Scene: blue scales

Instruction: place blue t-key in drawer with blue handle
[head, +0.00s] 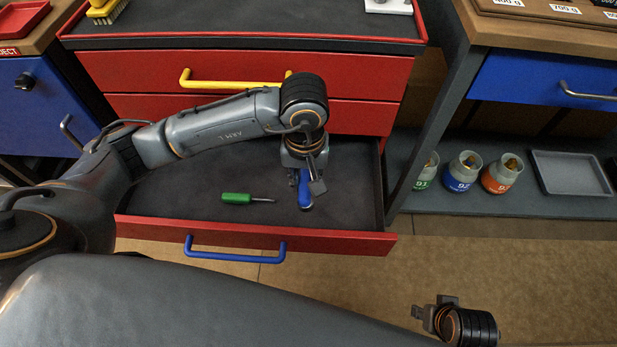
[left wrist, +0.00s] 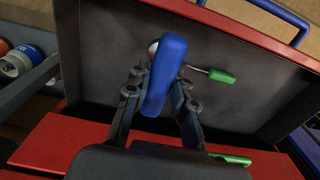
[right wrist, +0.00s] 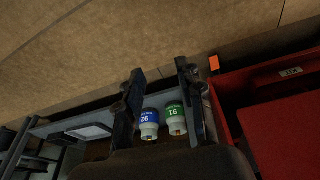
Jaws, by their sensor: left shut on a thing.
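The blue t-key (head: 304,190) is in my left gripper (head: 305,178), over the right part of the open drawer. In the left wrist view the blue t-key (left wrist: 165,75) sits between the two fingers, which are shut on it. Whether it touches the drawer floor I cannot tell. The red drawer (head: 340,240) with the blue handle (head: 235,251) is pulled out and has a dark floor. My right gripper (head: 435,313) is away from the drawer at the lower right; in the right wrist view its fingers (right wrist: 161,75) are apart and empty.
A green screwdriver (head: 237,198) lies in the open drawer, left of the t-key. The red drawer with the yellow handle (head: 235,84) above is shut. Jars (head: 462,172) and a grey tray (head: 570,173) stand on the shelf at right. The drawer floor around the screwdriver is clear.

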